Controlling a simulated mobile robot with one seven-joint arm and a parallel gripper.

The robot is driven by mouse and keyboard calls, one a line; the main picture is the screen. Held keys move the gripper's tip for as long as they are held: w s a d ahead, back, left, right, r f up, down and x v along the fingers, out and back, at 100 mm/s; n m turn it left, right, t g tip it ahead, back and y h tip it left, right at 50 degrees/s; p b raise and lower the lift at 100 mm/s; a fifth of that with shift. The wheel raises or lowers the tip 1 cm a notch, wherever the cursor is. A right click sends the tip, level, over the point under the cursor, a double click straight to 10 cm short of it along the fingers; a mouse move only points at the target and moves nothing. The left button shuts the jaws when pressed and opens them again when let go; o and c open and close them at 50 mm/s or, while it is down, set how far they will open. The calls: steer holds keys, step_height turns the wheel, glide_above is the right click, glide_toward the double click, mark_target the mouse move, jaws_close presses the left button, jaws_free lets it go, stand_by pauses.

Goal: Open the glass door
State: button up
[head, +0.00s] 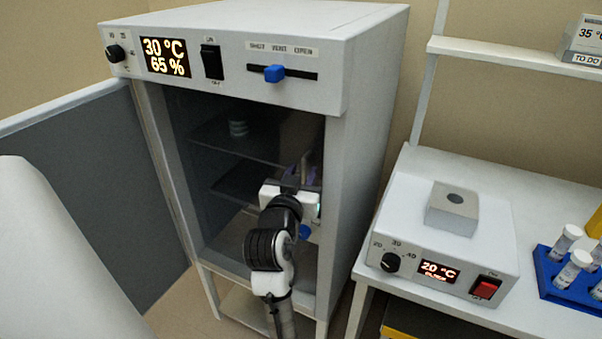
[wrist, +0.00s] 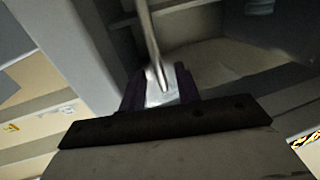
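The glass door (head: 215,125) is a dark see-through pane across the front of the incubator cabinet, and it looks closed, though its edges are hard to make out. A slim metal handle bar (wrist: 153,50) shows in the wrist view and runs down between my gripper's fingers. My gripper (head: 301,172) is at the right side of the pane in the head view and hides most of the handle there. In the wrist view my gripper (wrist: 161,92) has its purple fingers apart on either side of the bar, with a gap showing.
The cabinet's grey outer door (head: 85,190) stands wide open to the left. Shelves and a small stack of dishes (head: 238,126) show behind the glass. A bench on the right holds a heater block unit (head: 440,235) and a blue tube rack (head: 560,283).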

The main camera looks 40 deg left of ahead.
steer(key=shift+c, duration=0.2)
jaws_close()
steer(key=shift+s, duration=0.1)
